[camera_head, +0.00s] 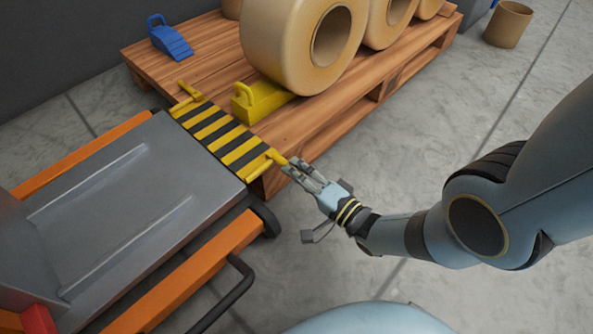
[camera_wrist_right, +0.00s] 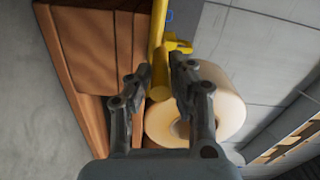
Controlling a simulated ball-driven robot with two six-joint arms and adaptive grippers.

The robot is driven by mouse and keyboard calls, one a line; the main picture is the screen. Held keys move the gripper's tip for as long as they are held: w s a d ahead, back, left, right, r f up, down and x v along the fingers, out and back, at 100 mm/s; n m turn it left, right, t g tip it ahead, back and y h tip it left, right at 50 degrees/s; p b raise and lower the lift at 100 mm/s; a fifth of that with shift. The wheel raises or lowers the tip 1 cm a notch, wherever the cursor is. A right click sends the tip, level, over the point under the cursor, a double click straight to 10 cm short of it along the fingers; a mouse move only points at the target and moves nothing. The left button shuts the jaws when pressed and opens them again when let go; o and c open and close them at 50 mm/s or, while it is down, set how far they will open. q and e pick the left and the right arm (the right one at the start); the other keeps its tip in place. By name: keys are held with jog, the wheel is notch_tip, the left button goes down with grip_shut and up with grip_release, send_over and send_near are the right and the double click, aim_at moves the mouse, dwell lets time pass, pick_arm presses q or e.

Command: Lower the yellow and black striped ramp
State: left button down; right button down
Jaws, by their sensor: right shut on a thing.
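The yellow and black striped ramp (camera_head: 222,136) lies flat, or nearly so, between the grey metal bed (camera_head: 110,200) and the wooden pallet's edge. A yellow handle sticks out at each end of it, the near handle (camera_head: 262,165) on the right. My right gripper (camera_head: 290,168) is at the near handle, shut on it. In the right wrist view the yellow handle (camera_wrist_right: 160,75) runs between the two dark fingers of my right gripper (camera_wrist_right: 160,85). My left gripper is not in view.
The wooden pallet (camera_head: 300,130) carries large tan rolls (camera_head: 275,45), a yellow wheel chock (camera_head: 265,98) and a blue chock (camera_head: 172,40). The bed has orange side rails (camera_head: 200,275) and a black bar (camera_head: 225,295). Grey floor (camera_head: 460,110) is clear on the right, except a tan cylinder (camera_head: 508,24).

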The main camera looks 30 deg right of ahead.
jog(key=shift+f, duration=0.1)
jog(key=c, duration=1.2)
grip_release()
jog(key=shift+s, duration=0.1)
jog(key=v, duration=1.1)
jog(key=shift+s, duration=0.35)
jog(key=shift+d, duration=0.1)
